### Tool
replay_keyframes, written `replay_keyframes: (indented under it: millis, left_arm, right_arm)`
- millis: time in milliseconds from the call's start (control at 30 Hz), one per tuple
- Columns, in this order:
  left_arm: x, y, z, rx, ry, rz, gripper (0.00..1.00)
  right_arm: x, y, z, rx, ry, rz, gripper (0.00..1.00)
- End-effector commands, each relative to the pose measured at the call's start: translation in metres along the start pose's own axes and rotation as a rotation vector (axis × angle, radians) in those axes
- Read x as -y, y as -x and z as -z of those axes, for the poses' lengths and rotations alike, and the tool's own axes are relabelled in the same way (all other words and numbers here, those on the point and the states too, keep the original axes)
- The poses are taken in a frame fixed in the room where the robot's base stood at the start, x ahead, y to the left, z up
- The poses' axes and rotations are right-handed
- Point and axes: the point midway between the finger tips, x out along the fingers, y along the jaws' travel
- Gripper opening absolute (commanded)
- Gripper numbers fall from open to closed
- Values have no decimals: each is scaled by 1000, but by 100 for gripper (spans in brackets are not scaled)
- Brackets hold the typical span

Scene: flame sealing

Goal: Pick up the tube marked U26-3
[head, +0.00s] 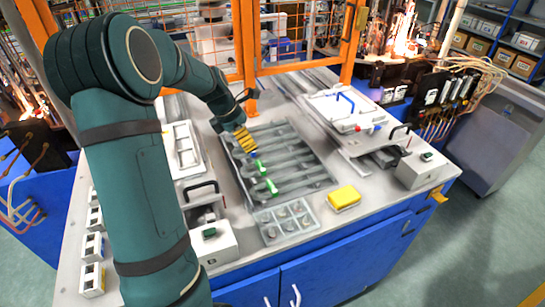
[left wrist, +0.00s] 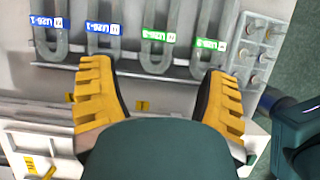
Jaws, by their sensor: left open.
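Several grey U-shaped tubes lie side by side in a grey tray (head: 325,184) on the table. In the left wrist view their tags read upside down. Two tags are blue, on the leftmost tube (left wrist: 65,48) and its neighbour, and two are green, on a middle tube (left wrist: 156,58) and the rightmost tube (left wrist: 207,66). The last digits are too small to read surely, so I cannot tell which is U26-3. My left gripper (head: 245,140) has yellow fingers and is over the tray's far left part. In the left wrist view it (left wrist: 160,72) is open, with nothing between its fingers.
A small compartment tray (head: 286,221) with round parts stands at the near edge. A yellow sponge-like block (head: 344,197) lies to its right. Orange fence posts (head: 352,45) rise behind the table.

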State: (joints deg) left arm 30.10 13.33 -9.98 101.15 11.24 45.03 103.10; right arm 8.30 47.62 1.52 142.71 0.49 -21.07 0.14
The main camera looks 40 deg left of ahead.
Motion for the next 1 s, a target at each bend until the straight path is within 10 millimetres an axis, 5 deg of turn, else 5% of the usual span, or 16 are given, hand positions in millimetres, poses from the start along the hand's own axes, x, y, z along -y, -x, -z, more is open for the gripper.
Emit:
replay_keyframes:
  millis: [400, 1000]
  left_arm:
    - [0, -68, 2, -1, 3, 4, 76]
    - [-2, -130, 7, -1, 2, 2, 76]
  right_arm:
    - [-3, -8, -1, 0, -1, -2, 47]
    - [-4, -12, -2, 0, -1, -3, 47]
